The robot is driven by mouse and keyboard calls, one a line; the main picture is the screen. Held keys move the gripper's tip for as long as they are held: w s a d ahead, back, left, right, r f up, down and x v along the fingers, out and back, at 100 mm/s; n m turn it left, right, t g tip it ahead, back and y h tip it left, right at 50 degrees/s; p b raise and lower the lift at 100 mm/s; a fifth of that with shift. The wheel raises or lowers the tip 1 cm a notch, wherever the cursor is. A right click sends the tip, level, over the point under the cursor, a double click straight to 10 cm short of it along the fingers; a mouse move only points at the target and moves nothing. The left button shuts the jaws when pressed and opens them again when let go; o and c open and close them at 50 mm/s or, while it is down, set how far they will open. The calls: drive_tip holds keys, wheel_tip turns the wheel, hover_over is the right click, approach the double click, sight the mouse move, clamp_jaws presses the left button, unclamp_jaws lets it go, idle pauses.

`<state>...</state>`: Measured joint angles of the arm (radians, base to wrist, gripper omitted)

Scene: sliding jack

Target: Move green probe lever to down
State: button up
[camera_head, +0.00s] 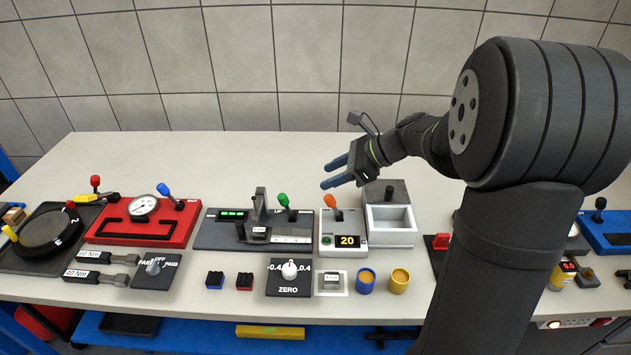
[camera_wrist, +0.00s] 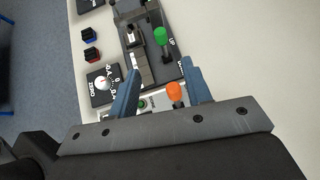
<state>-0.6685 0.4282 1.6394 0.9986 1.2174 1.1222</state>
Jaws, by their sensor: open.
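The green probe lever (camera_head: 283,200) is a green knob on a dark stem on a dark grey gauge unit (camera_head: 212,236). In the wrist view, the green knob (camera_wrist: 160,36) stands beside the word UP. Other lettering on that panel is too small or partly hidden to read surely. My gripper (camera_head: 322,175), with blue fingers, is open and empty. It is above and to the right of the lever in the head view, apart from it. In the wrist view, my gripper (camera_wrist: 160,60) has the green knob just beyond the gap between its fingertips.
An orange-tipped lever (camera_head: 330,201) on a white box reading 20 stands right of the gauge unit; in the wrist view, its orange tip (camera_wrist: 175,93) is between my fingers. A red unit with a blue-knobbed lever (camera_head: 164,190) is at left. A ZERO dial (camera_head: 289,270) is in front.

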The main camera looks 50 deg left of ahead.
sight(287, 207)
drive_tip(key=shift+w+d+r, duration=0.25)
drive_tip(key=shift+d+r, duration=0.15)
